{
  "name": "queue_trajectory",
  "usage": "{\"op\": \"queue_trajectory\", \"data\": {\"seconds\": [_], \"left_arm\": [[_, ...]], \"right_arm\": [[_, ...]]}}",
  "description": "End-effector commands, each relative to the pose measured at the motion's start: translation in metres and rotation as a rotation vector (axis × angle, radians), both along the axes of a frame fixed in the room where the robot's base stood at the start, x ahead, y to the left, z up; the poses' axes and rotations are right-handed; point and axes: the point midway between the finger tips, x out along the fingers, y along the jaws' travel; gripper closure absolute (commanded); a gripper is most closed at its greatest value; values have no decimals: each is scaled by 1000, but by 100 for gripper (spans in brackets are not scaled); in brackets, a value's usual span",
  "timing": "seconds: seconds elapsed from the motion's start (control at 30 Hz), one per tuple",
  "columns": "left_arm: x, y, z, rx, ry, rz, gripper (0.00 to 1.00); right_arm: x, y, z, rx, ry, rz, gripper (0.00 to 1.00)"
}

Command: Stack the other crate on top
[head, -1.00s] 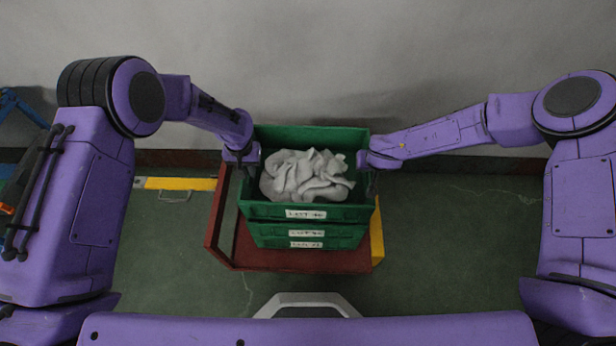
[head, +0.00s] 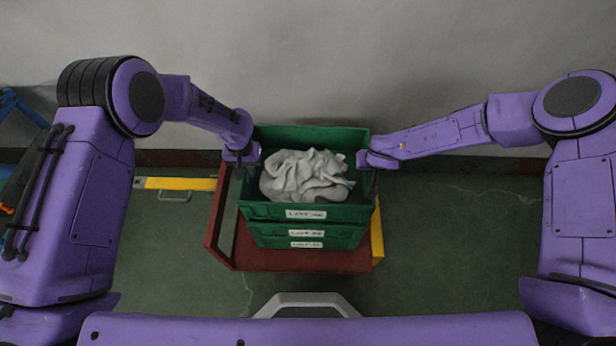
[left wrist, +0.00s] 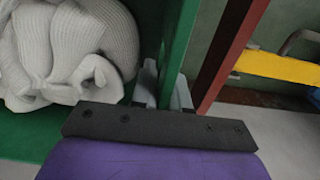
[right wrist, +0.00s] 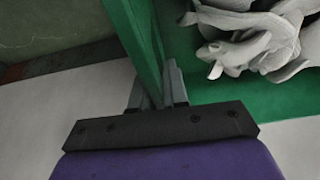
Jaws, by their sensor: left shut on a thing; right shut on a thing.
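A green crate (head: 262,210) holding a heap of white-grey socks (head: 305,176) is the top one of a stack in the head view. Below it are other green crates (head: 270,231) with white labels, standing on a dark red cart (head: 250,260). My left gripper (head: 243,165) is shut on the top crate's left wall, which also shows between its fingers in the left wrist view (left wrist: 180,40). My right gripper (head: 371,170) is shut on the right wall, seen in the right wrist view (right wrist: 140,40). Whether the top crate touches the one below, I cannot tell.
A yellow floor strip (head: 180,184) with a handle beside it lies left of the cart. A grey wall (head: 320,60) stands close behind. A blue object (head: 15,105) is at the far left. The green floor (head: 460,230) on the right is clear.

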Motion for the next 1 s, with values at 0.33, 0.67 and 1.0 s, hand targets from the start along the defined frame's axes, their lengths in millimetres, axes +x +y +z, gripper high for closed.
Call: {"op": "queue_trajectory", "data": {"seconds": [0.33,0.67,1.0], "left_arm": [[1,0,20,0,-3,0,100],[1,0,53,0,-2,0,100],[1,0,51,0,-2,0,100]], "right_arm": [[1,0,20,0,-2,0,100],[1,0,53,0,-1,0,100],[1,0,51,0,-1,0,100]]}}
